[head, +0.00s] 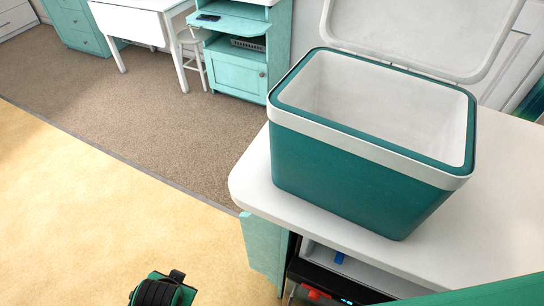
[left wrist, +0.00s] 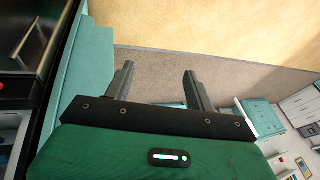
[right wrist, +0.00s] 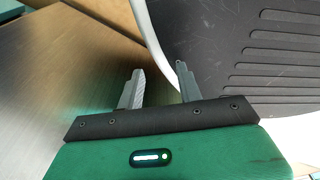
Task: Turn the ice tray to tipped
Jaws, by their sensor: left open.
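No ice tray can be made out in any view. A teal cooler (head: 360,175) with a white rim stands on the white counter, its lid (head: 415,35) raised. The part of its inside that shows looks empty. My left gripper (left wrist: 159,73) is open and empty in the left wrist view, with floor and distant furniture beyond its fingers. My right gripper (right wrist: 158,72) is open and empty in the right wrist view, near a brushed metal surface and a dark ribbed surface. Neither gripper's fingers show in the head view.
The counter (head: 490,220) has a rounded corner and bare room right of the cooler. A teal cabinet (head: 237,65) and white table (head: 135,22) stand far off. The floor at left is clear.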

